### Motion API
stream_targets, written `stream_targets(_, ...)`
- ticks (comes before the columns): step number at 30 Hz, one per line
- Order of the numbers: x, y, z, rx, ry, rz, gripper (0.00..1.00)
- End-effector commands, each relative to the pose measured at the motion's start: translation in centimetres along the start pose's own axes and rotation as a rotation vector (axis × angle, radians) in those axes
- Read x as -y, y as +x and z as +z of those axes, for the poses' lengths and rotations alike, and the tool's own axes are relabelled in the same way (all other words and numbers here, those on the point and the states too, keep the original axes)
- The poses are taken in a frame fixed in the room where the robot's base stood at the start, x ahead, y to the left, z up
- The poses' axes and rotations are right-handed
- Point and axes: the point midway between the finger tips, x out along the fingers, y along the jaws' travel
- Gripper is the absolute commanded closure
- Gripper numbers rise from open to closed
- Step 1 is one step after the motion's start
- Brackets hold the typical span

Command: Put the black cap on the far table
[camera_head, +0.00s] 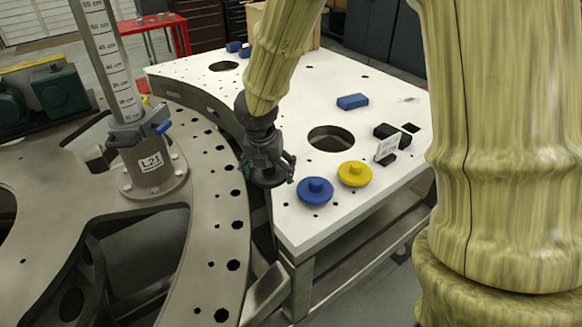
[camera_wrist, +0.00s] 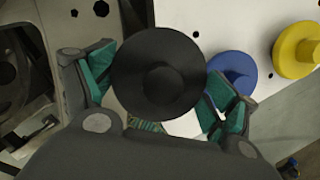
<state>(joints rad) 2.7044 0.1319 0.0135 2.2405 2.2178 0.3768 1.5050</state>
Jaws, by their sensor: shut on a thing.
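My gripper (camera_head: 267,165) is shut on the black cap (camera_wrist: 160,75), a round dark disc with a raised middle. In the wrist view, the green-padded fingers of my gripper (camera_wrist: 160,88) lie on either side of it. In the head view the black cap (camera_head: 268,180) shows flat below the fingers, above the near left edge of the white table (camera_head: 290,110). A red table (camera_head: 152,26) stands far back at the upper left. I cannot tell the exact height of the cap.
A blue cap (camera_head: 315,190) and a yellow cap (camera_head: 355,173) sit on the white table, right of my gripper. A grey ring plate with a ruled post (camera_head: 110,65) stands left.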

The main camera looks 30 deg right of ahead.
Motion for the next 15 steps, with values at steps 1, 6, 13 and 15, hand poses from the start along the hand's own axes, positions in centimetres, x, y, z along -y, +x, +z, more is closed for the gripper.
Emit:
stream_targets(1, 0.0, 0.6, -0.2, 0.001, 0.001, 0.000, 0.47)
stream_targets(6, 0.4, 0.9, 0.6, 0.000, 0.003, 0.000, 0.47)
stream_targets(13, 1.9, 2.2, 4.4, -0.001, 0.006, -0.002, 0.47)
stream_targets(15, 2.3, 2.7, 5.6, -0.001, 0.005, -0.001, 0.47)
